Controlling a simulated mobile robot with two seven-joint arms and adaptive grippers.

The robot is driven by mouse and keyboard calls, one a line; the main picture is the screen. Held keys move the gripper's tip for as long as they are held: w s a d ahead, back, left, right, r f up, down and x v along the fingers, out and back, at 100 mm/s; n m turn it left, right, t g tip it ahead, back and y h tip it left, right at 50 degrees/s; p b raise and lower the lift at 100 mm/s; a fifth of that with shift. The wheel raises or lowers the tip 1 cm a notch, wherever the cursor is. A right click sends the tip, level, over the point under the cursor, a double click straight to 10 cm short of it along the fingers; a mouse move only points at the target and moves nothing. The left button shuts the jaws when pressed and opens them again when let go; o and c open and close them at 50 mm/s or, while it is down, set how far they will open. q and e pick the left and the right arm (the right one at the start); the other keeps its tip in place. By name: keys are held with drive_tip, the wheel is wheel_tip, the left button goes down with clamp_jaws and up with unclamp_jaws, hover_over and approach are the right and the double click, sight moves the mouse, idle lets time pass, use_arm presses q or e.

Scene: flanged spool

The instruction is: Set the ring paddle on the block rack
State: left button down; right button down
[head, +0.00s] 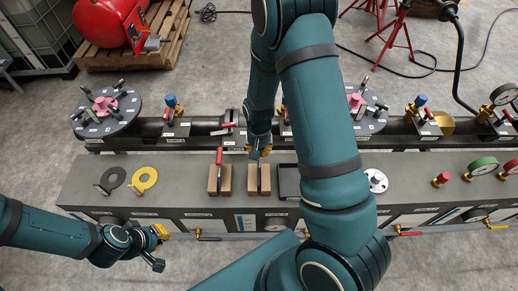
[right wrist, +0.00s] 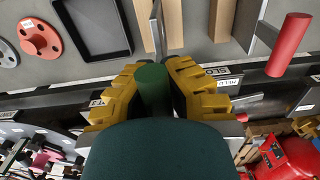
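The block rack is a pair of light wooden blocks (head: 252,181) on the grey bench; the blocks also show in the right wrist view (right wrist: 189,22). My right gripper (head: 259,150) is over them, shut on the green handle (right wrist: 153,78) of a paddle. The paddle's thin metal plate (right wrist: 158,28) runs edge-on into the slot between the blocks. Its lower part is hidden, so I cannot tell whether it rests on the bottom or whether it has a ring hole. My left gripper (head: 157,247) is open and empty in front of the bench at left.
A second wooden block pair (head: 213,182) to the left holds a red-handled plate (head: 219,157). Black (head: 113,178) and yellow (head: 144,179) ring pieces lie farther left. A dark tray (head: 288,182) lies right of the rack. The flanged pipe (head: 200,126) runs behind.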

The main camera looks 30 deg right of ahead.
sight(259, 160)
drive_tip(key=shift+f, duration=0.15)
drive_tip(key=shift+f+b, duration=2.4)
drive_tip(key=shift+f, duration=0.4)
drive_tip(key=c, duration=1.1)
unclamp_jaws()
drive_tip(key=shift+o, duration=0.2)
wheel_tip(259, 160, up, 12)
drive_tip(key=shift+r, duration=0.1)
